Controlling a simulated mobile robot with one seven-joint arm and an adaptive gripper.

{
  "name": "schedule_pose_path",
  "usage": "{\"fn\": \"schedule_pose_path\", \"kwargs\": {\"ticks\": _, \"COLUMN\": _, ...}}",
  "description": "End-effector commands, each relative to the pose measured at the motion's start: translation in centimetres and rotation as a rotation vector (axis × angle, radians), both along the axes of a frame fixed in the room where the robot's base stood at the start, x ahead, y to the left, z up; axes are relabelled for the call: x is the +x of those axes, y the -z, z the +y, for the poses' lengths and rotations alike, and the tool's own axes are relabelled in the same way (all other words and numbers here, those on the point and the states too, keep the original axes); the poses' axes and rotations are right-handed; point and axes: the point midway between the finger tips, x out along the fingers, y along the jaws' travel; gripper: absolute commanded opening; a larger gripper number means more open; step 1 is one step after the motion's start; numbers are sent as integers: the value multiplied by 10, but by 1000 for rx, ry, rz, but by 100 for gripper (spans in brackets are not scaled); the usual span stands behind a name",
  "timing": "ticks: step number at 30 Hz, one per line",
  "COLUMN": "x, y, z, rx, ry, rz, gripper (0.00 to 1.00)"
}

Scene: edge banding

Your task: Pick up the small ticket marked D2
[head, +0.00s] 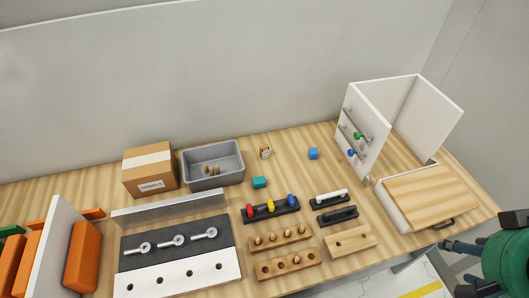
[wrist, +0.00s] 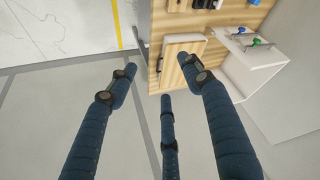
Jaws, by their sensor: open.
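I cannot read a D2 mark anywhere. A small pale upright piece with dark marks (head: 265,152) stands on the wooden bench, right of the grey bin; it may be the ticket, but it is too small to tell. My gripper (head: 462,248) is at the right edge of the head view, off the bench's front right corner and far from that piece. In the wrist view my gripper (wrist: 158,78) has its blue fingers spread, with nothing between them.
A grey bin (head: 214,178) and cardboard box (head: 150,188) stand at the back. A wood-topped drawer box (head: 430,195) and white panel unit (head: 362,120) stand right. Racks and orange blocks (head: 82,258) crowd the front and left.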

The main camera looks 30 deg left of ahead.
Motion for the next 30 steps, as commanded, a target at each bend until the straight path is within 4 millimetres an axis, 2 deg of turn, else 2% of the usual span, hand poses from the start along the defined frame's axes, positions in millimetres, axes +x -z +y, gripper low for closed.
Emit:
{"fn": "schedule_pose_path", "kwargs": {"ticks": 8, "x": 4, "y": -3, "z": 2, "rx": -1, "ry": -8, "rz": 3, "gripper": 50}}
{"fn": "schedule_pose_path", "kwargs": {"ticks": 14, "x": 24, "y": -15, "z": 10, "rx": -5, "ry": -41, "rz": 22, "gripper": 50}}
{"fn": "schedule_pose_path", "kwargs": {"ticks": 23, "x": 80, "y": -41, "z": 41, "rx": -18, "ry": -138, "rz": 70, "gripper": 50}}
{"fn": "schedule_pose_path", "kwargs": {"ticks": 30, "x": 130, "y": -54, "z": 76, "rx": -32, "ry": -222, "rz": 111, "gripper": 50}}
